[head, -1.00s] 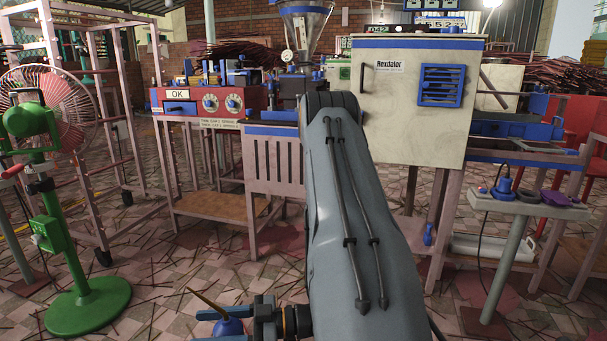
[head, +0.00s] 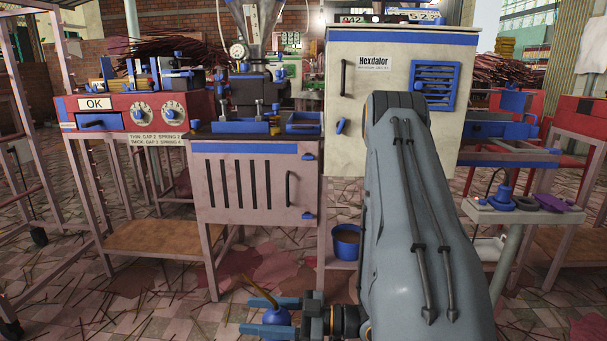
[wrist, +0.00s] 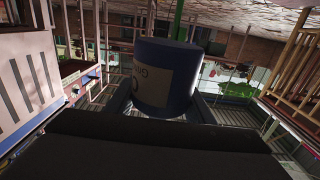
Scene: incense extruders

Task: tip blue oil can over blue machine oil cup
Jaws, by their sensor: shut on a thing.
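My gripper (head: 268,317) is low at the bottom of the head view, with its blue fingers closed around the blue oil can (head: 277,319). The can's thin brass spout points up and to the left; its lower part is cut off by the frame edge. I cannot tell for sure which blue vessel is the machine oil cup.
The red OK box (head: 135,112), a pink cabinet (head: 245,185) with blue trays on top, and the cream Hexdalor cabinet (head: 390,70) stand ahead. A blue bucket (head: 347,242) is on a low shelf. The side stand (head: 490,214) is at right. Floor in front is open, strewn with sticks.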

